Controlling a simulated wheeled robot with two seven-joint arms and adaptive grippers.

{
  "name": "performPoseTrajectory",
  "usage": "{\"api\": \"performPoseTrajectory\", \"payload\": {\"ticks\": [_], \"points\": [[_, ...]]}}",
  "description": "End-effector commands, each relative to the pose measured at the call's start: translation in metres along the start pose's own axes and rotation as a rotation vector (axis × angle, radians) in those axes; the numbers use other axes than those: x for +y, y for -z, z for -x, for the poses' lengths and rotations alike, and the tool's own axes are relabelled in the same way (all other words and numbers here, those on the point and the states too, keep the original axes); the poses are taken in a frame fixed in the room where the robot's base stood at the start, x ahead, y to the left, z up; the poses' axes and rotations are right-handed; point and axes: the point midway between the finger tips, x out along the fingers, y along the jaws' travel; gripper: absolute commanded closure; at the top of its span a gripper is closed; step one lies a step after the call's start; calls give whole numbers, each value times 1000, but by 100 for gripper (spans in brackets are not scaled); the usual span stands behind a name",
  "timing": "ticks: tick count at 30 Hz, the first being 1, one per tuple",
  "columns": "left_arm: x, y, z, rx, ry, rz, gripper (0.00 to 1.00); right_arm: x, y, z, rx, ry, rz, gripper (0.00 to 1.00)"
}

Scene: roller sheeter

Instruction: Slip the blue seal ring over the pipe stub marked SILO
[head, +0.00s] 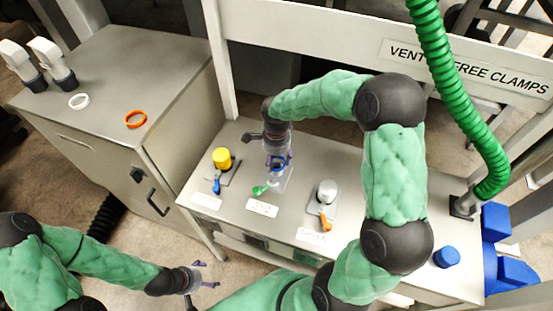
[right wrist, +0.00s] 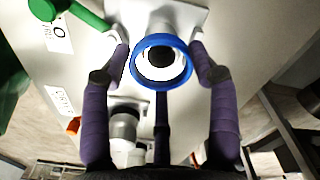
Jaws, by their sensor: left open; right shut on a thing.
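The blue seal ring (right wrist: 134,66) is between the fingertips of my right gripper (right wrist: 160,66), which is shut on it. Through the ring in the right wrist view I see the white, dark-centred top of a pipe stub (right wrist: 160,73). The ring lines up with the stub; I cannot tell whether it is around it or just above. In the head view my right gripper (head: 278,160) is over the middle stub, the one with the green handle (head: 260,189). Its label (head: 262,208) is too small to read surely. My left gripper (head: 203,277) is open and empty, off the bench's front left.
A yellow-topped stub (head: 222,158) with a blue handle stands left, and a silver-topped stub (head: 327,190) with an orange handle right. A cabinet (head: 110,60) holds a white ring (head: 79,101) and an orange ring (head: 136,119). A blue cap (head: 446,257) and green hose (head: 455,100) are right.

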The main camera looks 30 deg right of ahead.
Motion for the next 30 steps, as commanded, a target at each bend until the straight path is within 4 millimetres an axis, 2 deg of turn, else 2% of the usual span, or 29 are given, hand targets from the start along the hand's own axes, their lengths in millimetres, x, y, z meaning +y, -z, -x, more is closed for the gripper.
{"api": "performPoseTrajectory", "payload": {"ticks": [30], "points": [[-4,0,-12,0,0,0,20,0,0,-14,0,1,0,62]]}}
